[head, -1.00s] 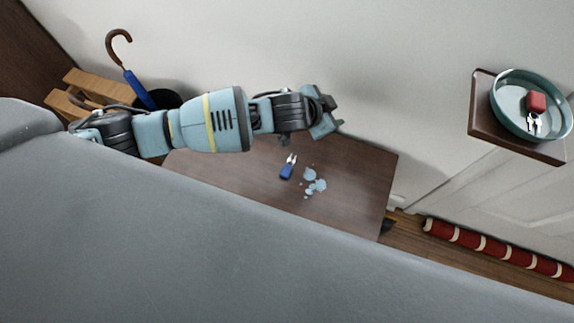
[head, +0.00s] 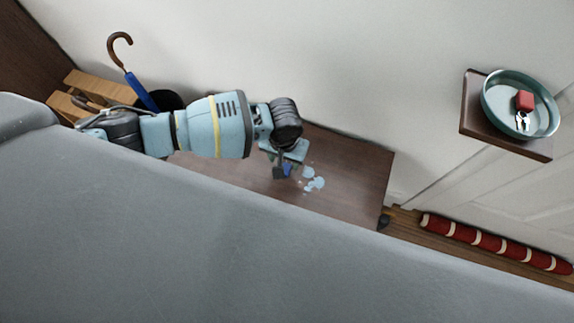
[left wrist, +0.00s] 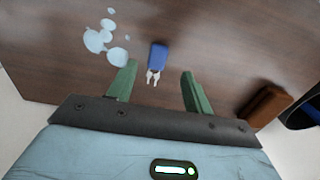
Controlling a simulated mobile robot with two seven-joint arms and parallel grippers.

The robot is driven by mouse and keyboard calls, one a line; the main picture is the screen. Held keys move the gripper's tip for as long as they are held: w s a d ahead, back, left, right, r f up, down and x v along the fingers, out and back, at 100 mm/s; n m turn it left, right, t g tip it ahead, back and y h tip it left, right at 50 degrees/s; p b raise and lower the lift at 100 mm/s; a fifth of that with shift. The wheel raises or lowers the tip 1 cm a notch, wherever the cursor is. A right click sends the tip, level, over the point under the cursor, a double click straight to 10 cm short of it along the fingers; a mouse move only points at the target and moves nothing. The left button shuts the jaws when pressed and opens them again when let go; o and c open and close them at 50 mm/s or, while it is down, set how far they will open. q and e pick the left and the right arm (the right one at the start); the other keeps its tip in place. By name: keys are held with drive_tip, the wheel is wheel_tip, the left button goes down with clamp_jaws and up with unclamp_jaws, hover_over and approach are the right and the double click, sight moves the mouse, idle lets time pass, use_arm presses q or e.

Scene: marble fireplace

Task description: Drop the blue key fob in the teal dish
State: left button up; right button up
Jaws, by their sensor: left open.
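The blue key fob (left wrist: 158,56) lies on the brown wooden table (left wrist: 210,40), its small silver keys pointing toward my gripper. In the head view the fob (head: 287,169) is mostly hidden by my left gripper (head: 280,172). In the left wrist view my left gripper (left wrist: 155,85) is open and empty, with the keys between the lines of its green fingers and the fob just beyond the tips. The teal dish (head: 547,122) sits on a small wall shelf at the upper right and holds a red fob with keys (head: 524,101). My right gripper is not in view.
Pale blue puddle-like patches (head: 314,182) lie on the table beside the fob. A brown object (left wrist: 265,104) is at the right in the wrist view. A blue umbrella (head: 139,88) stands behind my arm. A red striped roll (head: 490,243) lies on the floor.

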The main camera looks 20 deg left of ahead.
sight(285, 167)
use_arm(q)
drive_tip(key=shift+f, duration=0.25)
wheel_tip(285, 167, down, 4)
drive_tip(key=shift+s+d+f+b, duration=0.1)
drive_tip(key=shift+d+f+b, duration=0.05)
drive_tip(key=shift+b, duration=0.65)
drive_tip(key=shift+f, duration=0.2)
drive_tip(key=shift+c, duration=0.3)
drive_tip(key=c, duration=0.7)
clamp_jaws()
